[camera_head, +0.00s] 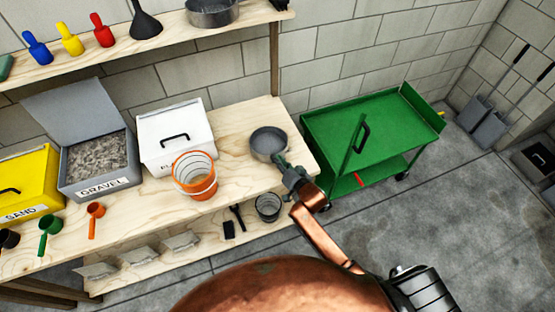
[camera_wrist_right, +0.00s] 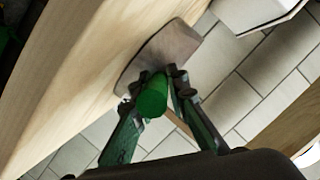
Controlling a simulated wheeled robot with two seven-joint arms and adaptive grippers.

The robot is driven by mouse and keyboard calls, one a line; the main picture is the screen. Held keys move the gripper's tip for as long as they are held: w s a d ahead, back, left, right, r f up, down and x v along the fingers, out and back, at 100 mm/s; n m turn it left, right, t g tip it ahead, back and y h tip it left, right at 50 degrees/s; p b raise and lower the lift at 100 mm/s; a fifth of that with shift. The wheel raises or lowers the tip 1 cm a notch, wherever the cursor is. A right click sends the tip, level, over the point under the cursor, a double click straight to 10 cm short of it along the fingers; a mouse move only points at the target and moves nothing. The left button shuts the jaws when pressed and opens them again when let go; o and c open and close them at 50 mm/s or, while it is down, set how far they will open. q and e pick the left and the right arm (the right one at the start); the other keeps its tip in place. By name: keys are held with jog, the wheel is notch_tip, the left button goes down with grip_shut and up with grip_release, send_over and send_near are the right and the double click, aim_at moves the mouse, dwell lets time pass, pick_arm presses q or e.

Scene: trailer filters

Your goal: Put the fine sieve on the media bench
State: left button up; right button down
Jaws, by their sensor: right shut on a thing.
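The sieve (camera_head: 268,146) is a round grey metal pan with a green handle. In the head view it is at the right part of the wooden media bench (camera_head: 235,130), over the bench top. My right gripper (camera_head: 283,163) is shut on its handle, at the bench's right front edge. In the right wrist view the fingers (camera_wrist_right: 158,88) close around the green handle, with the grey sieve body (camera_wrist_right: 168,48) beyond them. I cannot tell whether the sieve touches the bench top. Its mesh is not clear. My left gripper is not in view.
An orange bucket (camera_head: 194,186), a white bin (camera_head: 172,139), an open gravel bin (camera_head: 96,160) and a yellow sand bin (camera_head: 27,180) stand left on the bench. Another grey pan (camera_head: 210,12) is on the upper shelf. A green cart (camera_head: 385,122) stands right of the bench.

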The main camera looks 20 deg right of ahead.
jog(key=c, duration=1.9)
grip_release()
jog(key=p+v, duration=0.2)
jog(key=v, duration=1)
jog(key=shift+r, duration=0.1)
